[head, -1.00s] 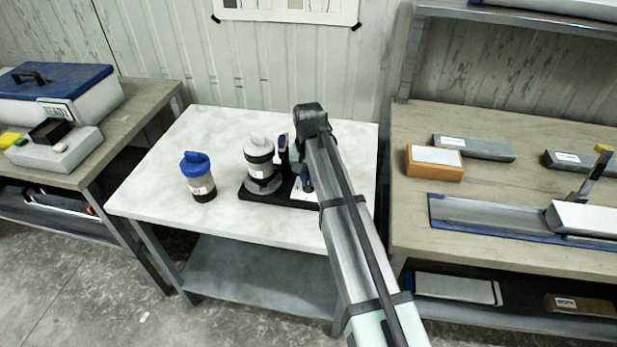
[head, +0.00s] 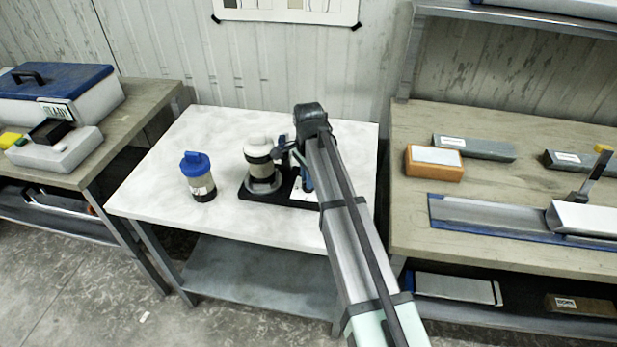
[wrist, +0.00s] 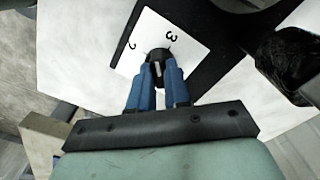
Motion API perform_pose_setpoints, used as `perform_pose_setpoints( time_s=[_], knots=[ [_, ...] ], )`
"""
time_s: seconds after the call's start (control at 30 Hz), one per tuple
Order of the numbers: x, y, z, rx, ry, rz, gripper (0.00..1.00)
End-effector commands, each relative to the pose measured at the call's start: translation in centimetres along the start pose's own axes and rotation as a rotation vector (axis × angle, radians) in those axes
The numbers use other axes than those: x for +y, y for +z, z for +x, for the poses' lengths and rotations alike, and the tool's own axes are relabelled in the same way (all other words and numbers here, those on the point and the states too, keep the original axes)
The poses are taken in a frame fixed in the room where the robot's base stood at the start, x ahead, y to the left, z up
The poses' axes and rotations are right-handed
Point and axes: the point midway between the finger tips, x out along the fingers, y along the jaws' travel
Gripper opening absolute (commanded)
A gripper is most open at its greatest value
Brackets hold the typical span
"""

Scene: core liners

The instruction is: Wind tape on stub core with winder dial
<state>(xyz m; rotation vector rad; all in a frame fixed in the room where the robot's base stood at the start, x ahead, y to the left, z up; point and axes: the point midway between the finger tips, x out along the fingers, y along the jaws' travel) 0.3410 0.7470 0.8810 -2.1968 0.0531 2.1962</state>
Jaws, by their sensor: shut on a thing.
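A stub core (head: 259,170) with a white rounded top and dark and tan bands stands upright on the black winder base (head: 246,194), left of my arm in the head view. The winder dial (wrist: 157,56) is a black knob with a pale mark, on a white card (wrist: 145,42) numbered 2 and 3. My gripper (wrist: 160,74) has its blue fingers shut on this knob from above. In the head view my arm hides most of the dial. A dark winder arm (head: 281,149) is beside the core, and I cannot tell whether it touches.
A blue-capped cylinder (head: 197,178) stands on the white table (head: 150,187) left of the winder. The table's left and front areas are clear. A bench with blocks (head: 434,162) is at right. A bench with a blue-lidded case (head: 60,85) is at left.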

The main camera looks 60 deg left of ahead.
Motion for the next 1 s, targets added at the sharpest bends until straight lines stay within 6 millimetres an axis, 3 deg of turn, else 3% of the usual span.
perform_pose_setpoints(
  time_s=[0.43, 1.0],
  knots=[
    [0.13, 0.04, 0.12, -0.001, 0.003, 0.265, 0.0],
    [0.14, 0.04, 0.12, -0.001, 0.004, 0.322, 0.0]
  ],
)
